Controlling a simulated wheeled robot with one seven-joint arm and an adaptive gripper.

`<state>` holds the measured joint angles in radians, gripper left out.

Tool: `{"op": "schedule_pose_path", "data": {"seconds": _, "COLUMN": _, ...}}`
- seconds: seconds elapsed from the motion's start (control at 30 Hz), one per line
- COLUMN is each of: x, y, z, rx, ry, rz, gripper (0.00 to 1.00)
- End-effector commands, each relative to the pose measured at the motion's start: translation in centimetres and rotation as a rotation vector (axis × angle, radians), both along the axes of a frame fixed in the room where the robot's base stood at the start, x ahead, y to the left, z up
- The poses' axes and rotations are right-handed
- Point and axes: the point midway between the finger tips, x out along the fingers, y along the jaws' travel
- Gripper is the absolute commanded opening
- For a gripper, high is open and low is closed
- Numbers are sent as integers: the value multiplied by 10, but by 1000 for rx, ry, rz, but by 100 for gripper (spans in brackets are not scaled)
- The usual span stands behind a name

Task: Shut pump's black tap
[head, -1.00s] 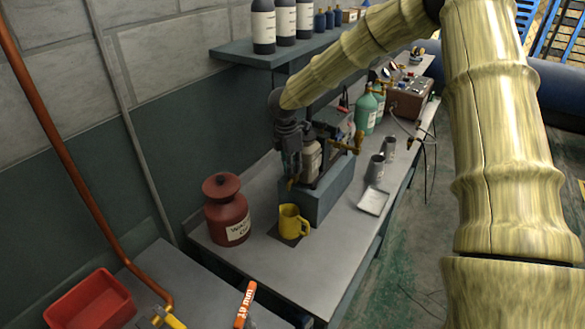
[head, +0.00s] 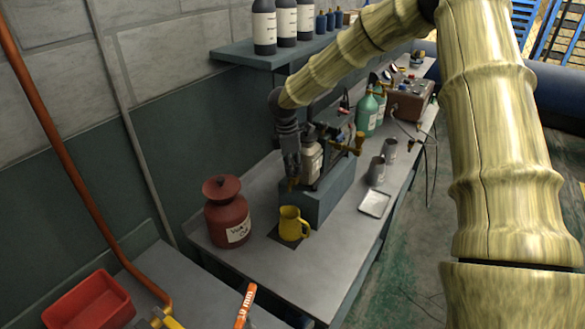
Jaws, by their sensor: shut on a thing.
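The pump (head: 312,160) stands on a blue-grey block (head: 326,196) on the workbench, with a pale labelled bottle-like body and brass fittings on its right. My gripper (head: 292,179) reaches down at the pump's left side, its fingers shut close to a small brass part low at the pump's front left. The black tap cannot be made out; my gripper hides that part of the pump. A yellow mug (head: 290,223) stands on a dark mat just below the gripper.
A dark red waste can (head: 227,215) stands at the left of the bench (head: 270,275). Two grey cups (head: 377,170), a white tray (head: 374,203) and green bottles (head: 368,112) stand to the right. A shelf (head: 262,52) with bottles hangs above. A red bin (head: 90,302) lies at the lower left.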

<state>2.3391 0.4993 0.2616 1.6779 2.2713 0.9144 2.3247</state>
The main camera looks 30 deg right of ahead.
Motion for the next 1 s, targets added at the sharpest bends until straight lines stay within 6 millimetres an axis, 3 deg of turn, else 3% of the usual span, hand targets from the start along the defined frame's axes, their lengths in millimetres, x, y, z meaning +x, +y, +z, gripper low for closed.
{"op": "schedule_pose_path", "data": {"seconds": 0.27, "x": 1, "y": -1, "z": -1, "rx": -3, "ry": 1, "rz": -218, "gripper": 0}}
{"op": "schedule_pose_path", "data": {"seconds": 0.63, "x": 1, "y": -1, "z": -1, "rx": -1, "ry": 2, "rz": -253, "gripper": 0}}
{"op": "schedule_pose_path", "data": {"seconds": 1.0, "x": 2, "y": -2, "z": -1, "rx": -3, "ry": 1, "rz": -503, "gripper": 0}}
